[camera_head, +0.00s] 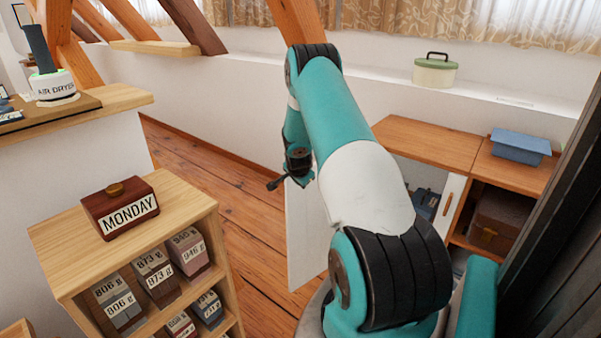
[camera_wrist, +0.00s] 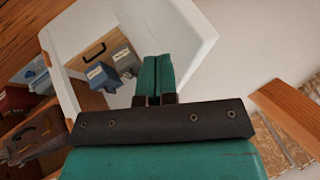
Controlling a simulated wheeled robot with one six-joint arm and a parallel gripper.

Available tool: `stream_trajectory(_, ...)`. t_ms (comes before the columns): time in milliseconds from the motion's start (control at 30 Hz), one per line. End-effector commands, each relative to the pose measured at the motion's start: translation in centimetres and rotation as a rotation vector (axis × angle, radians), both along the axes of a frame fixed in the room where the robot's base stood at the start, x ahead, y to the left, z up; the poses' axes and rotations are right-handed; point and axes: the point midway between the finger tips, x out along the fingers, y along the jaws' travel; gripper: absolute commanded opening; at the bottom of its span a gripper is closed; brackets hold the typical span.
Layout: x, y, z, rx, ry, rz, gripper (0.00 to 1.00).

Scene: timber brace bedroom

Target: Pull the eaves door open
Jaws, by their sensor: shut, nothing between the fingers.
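A white panel (camera_head: 305,235), which looks like the eaves door, stands out from the low wooden-topped cabinet (camera_head: 425,140) at the knee wall. Its handle is not visible, and my arm hides part of it. Beside it, the cabinet interior shows a blue item (camera_head: 424,205). My gripper (camera_head: 273,185) is at the upper left of the panel; I cannot tell whether they touch. In the wrist view my gripper (camera_wrist: 154,75) has its teal fingers together and empty. Behind them are a white-edged opening (camera_wrist: 195,40) and labelled grey-blue boxes (camera_wrist: 103,75).
A narrow white panel with a wooden handle (camera_head: 448,207) is right of the opening. A shelf unit (camera_head: 180,205) with a MONDAY box (camera_head: 122,208) stands front left. A counter (camera_head: 110,100) is further back. Wooden floor (camera_head: 200,170) is clear between them. A sloping timber brace (camera_head: 296,18) rises behind my arm.

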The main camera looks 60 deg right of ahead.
Motion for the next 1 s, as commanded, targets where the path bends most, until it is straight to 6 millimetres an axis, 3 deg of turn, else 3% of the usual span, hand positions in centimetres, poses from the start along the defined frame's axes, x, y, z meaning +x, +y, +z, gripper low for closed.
stream_trajectory(67,-1.4,0.5,0.2,0.002,0.002,-0.003,0.0)
stream_trajectory(300,-2.9,3.7,4.8,-0.001,-0.003,0.004,0.0)
stream_trajectory(500,-3.8,5.4,7.3,-0.001,-0.002,0.005,0.0)
stream_trajectory(900,-4.2,5.9,8.2,0.001,0.0,0.007,0.0)
stream_trajectory(1000,-3.2,7.5,9.3,0.011,0.008,0.057,0.0)
